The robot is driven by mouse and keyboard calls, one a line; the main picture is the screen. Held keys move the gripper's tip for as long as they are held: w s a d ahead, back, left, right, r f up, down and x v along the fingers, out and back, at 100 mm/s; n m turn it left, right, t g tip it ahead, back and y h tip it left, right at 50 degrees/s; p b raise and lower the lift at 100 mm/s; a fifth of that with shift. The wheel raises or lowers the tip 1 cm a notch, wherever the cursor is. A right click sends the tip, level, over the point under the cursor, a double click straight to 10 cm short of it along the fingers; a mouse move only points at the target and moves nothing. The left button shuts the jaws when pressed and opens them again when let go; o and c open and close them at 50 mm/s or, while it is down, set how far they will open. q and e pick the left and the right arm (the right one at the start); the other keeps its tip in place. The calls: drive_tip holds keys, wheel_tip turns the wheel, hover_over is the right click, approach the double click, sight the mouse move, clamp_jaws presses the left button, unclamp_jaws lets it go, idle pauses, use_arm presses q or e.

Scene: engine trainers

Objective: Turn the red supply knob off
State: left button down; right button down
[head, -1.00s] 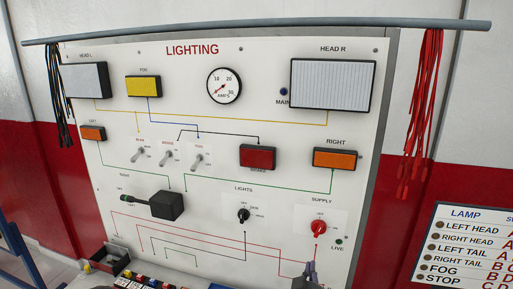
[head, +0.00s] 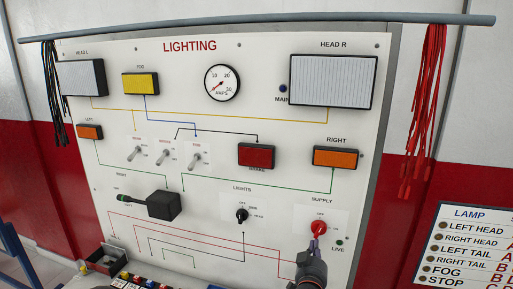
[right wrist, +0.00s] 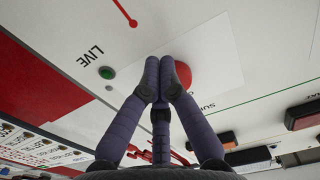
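The red supply knob (head: 318,229) is on the lower right of the white lighting panel, under the word SUPPLY. In the right wrist view the red knob (right wrist: 184,76) shows partly behind the fingertips. My right gripper (head: 315,245) is just below the knob in the head view, its fingertips at or very near the knob's lower edge. In the right wrist view the purple fingers of my right gripper (right wrist: 160,75) converge with their tips together, and nothing shows between them. I cannot tell whether they touch the knob. My left gripper is not in view.
A green LIVE lamp (head: 339,242) is right of and below the knob. The black lights knob (head: 242,215) is to the left. An orange lamp (head: 335,157) is above. Red leads (head: 424,110) hang at the panel's right side. A lamp chart (head: 465,245) stands at the right.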

drive_tip(key=shift+d+r+p, duration=0.15)
drive_tip(key=shift+r+p, duration=0.3)
drive_tip(key=shift+r, duration=0.15)
idle(1.1)
drive_tip(key=shift+s+d, duration=0.1)
drive_tip(key=shift+d, duration=0.3)
idle(0.6)
drive_tip(key=shift+f, duration=0.1)
drive_tip(key=v, duration=0.6)
drive_tip(key=shift+f, duration=0.25)
idle(0.5)
drive_tip(key=shift+w+a+r+m+p, duration=0.2)
drive_tip(key=shift+w+a+m+p, duration=0.1)
drive_tip(key=shift+w+m+p, duration=0.85)
drive_tip(key=shift+w+a+r+m+p, duration=0.2)
drive_tip(key=shift+w+a+m+p, duration=0.15)
drive_tip(key=shift+w+m+p, duration=0.75)
drive_tip(key=shift+w+a+r+m+p, duration=0.25)
drive_tip(key=shift+w+m+p, duration=0.5)
drive_tip(key=shift+w+p, duration=0.7)
